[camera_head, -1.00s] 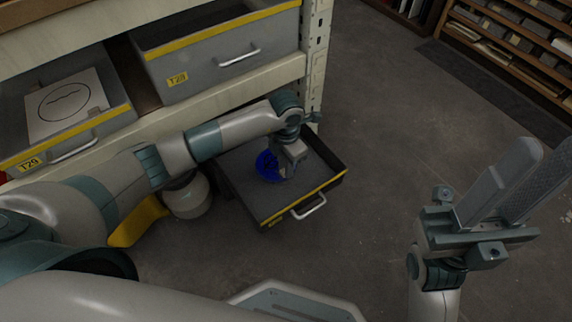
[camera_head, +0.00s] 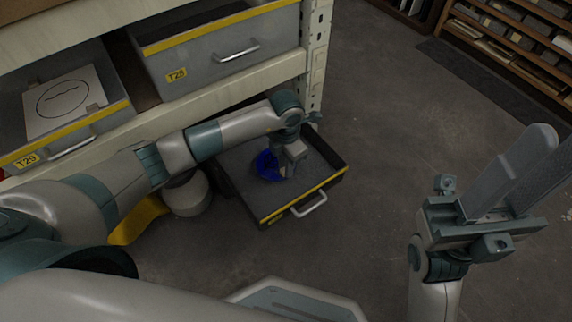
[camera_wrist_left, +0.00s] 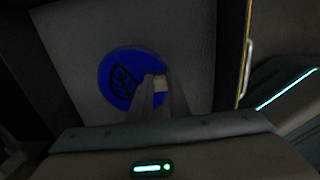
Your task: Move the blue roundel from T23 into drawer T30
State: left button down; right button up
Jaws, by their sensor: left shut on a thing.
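The blue roundel (camera_head: 266,165) is a round blue disc inside the open low drawer (camera_head: 238,196), which has a yellow front edge and a metal handle. Its label is too small to read. My left gripper (camera_head: 288,172) reaches down into this drawer and is shut on the roundel's edge. In the left wrist view, the roundel (camera_wrist_left: 117,78) shows a dark motif, and the fingertips (camera_wrist_left: 158,88) overlap its right edge. I cannot tell whether the roundel touches the drawer floor. My right gripper (camera_head: 516,182) is raised at the right, empty, with its fingers apart.
Drawer T28 (camera_head: 215,68) stands above in the shelf unit. Drawer T29 (camera_head: 110,125), at left, is open with a paper showing a circle drawing (camera_head: 65,100). The shelf post (camera_head: 316,60) rises beside the low drawer. The floor (camera_head: 390,130) to the right is clear.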

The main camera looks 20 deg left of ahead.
pick_arm(q)
jog(key=shift+f, duration=0.3)
dwell(0.9)
dwell(0.3)
jog(key=shift+f, duration=0.15)
dwell(0.6)
jog(key=shift+f, duration=0.15)
jog(key=c, duration=1.6)
grip_release()
jog(key=shift+o, duration=0.2)
